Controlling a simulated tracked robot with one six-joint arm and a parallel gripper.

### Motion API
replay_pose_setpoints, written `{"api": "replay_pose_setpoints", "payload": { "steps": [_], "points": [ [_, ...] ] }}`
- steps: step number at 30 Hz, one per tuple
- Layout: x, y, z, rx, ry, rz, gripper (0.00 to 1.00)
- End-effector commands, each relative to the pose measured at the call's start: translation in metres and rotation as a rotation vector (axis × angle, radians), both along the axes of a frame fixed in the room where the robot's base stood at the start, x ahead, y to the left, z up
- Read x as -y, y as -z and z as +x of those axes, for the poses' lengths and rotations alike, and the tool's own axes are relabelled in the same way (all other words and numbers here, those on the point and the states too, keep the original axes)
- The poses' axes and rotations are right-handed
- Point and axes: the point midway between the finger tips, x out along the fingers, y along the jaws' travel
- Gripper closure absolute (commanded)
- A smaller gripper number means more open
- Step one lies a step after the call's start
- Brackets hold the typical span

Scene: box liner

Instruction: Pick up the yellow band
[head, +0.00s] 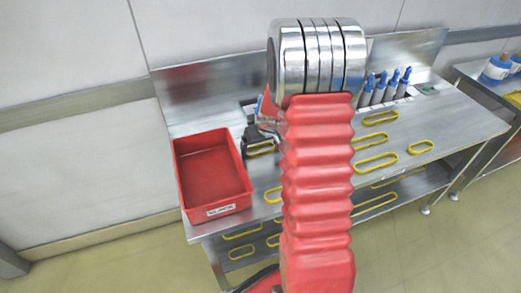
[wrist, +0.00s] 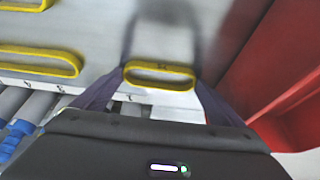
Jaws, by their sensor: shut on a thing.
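A yellow band (wrist: 158,67), a flat oval loop, sits between the two dark fingers of my gripper (wrist: 160,78) in the wrist view. The fingers press on its two ends, and my gripper is shut on it. In the head view my gripper (head: 257,133) is left of my red arm, over the steel table and beside the red box. A yellow band (head: 262,152) shows just under it there, partly hidden by the gripper. How far the held band is above the table is hard to tell.
A red box (head: 215,208) stands at the table's left end; its wall also shows in the wrist view (wrist: 262,55). Several other yellow bands (head: 376,168) lie on the table and lower shelf. Blue-topped bottles (head: 378,92) stand at the back. My arm hides the table's middle.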

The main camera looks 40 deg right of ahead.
Motion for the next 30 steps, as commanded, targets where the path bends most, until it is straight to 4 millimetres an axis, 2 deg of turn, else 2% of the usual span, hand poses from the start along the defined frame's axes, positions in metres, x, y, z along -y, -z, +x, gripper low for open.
{"api": "replay_pose_setpoints", "payload": {
  "steps": [7, 11, 17, 24, 30],
  "points": [
    [0.000, -0.001, 0.000, 0.001, 0.000, 0.000, 0.29],
    [0.000, -0.008, 0.000, 0.002, 0.000, -0.001, 0.29],
    [0.001, -0.035, 0.001, 0.005, -0.001, -0.003, 0.29],
    [0.001, -0.077, 0.001, 0.003, 0.000, -0.003, 0.29],
    [0.001, -0.097, 0.000, 0.000, 0.000, -0.001, 0.29]
  ]
}}
